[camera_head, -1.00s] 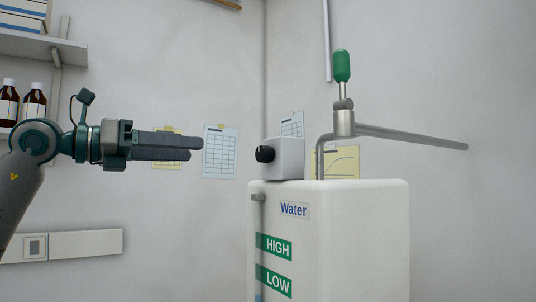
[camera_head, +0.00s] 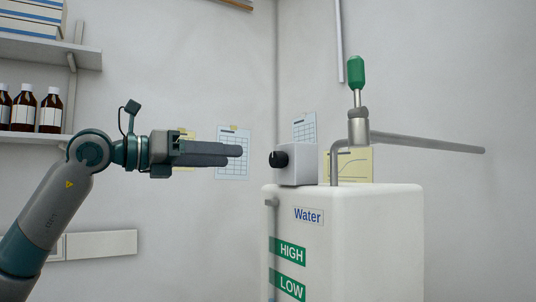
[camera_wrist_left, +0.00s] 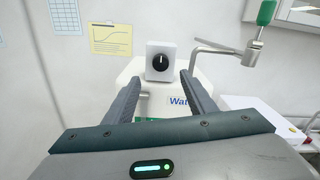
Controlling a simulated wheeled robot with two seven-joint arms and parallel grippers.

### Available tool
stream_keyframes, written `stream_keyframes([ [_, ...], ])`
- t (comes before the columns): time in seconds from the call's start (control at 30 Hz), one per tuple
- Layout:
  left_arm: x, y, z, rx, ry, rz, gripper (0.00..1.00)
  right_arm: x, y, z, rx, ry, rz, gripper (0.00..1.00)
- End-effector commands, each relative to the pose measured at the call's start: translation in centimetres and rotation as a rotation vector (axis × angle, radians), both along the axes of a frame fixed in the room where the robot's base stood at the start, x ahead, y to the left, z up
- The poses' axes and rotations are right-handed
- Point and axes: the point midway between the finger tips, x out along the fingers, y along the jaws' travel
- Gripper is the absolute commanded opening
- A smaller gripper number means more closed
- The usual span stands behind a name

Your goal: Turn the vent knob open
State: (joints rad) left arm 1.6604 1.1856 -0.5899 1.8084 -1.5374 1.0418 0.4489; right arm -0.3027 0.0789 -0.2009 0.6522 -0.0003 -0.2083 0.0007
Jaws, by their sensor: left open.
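The vent knob (camera_head: 279,159) is a round black dial on the left face of a small grey box (camera_head: 302,164), which sits on top of the white water tank (camera_head: 370,230). In the left wrist view the knob (camera_wrist_left: 161,61) faces the camera, with a white mark pointing up. My left gripper (camera_head: 240,152) is level and points right at the knob, a short gap away from it. Its two fingers (camera_wrist_left: 162,80) are apart and empty, with the knob showing beyond and between their tips. My right gripper is not in view.
Shelves with brown bottles (camera_head: 50,111) are on the left wall. Paper sheets (camera_head: 233,155) hang on the wall behind.

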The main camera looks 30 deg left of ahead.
Motion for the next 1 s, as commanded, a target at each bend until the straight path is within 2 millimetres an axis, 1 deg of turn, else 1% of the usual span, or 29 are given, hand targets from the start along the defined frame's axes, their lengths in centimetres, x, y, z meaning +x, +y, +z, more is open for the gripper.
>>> stream_keyframes([
  [0.03, 0.8, -0.6, 0.3, 0.000, 0.002, -0.003, 0.51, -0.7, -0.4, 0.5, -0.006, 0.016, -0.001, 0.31],
  [0.17, 2.8, -1.8, 0.3, 0.001, 0.001, -0.003, 0.51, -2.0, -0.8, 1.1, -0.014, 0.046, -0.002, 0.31],
  [0.4, 6.5, -3.9, 0.4, -0.001, 0.001, -0.002, 0.51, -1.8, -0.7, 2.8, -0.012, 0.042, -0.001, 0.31],
  [0.6, 8.9, -5.2, 0.2, 0.000, 0.001, 0.000, 0.51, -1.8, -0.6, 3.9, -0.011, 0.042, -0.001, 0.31],
  [0.8, 10.0, -5.9, 0.1, 0.000, -0.001, 0.000, 0.51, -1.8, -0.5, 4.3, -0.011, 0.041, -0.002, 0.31],
  [1.0, 10.2, -5.9, 0.0, 0.000, -0.001, 0.000, 0.51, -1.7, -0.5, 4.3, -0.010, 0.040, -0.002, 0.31],
])
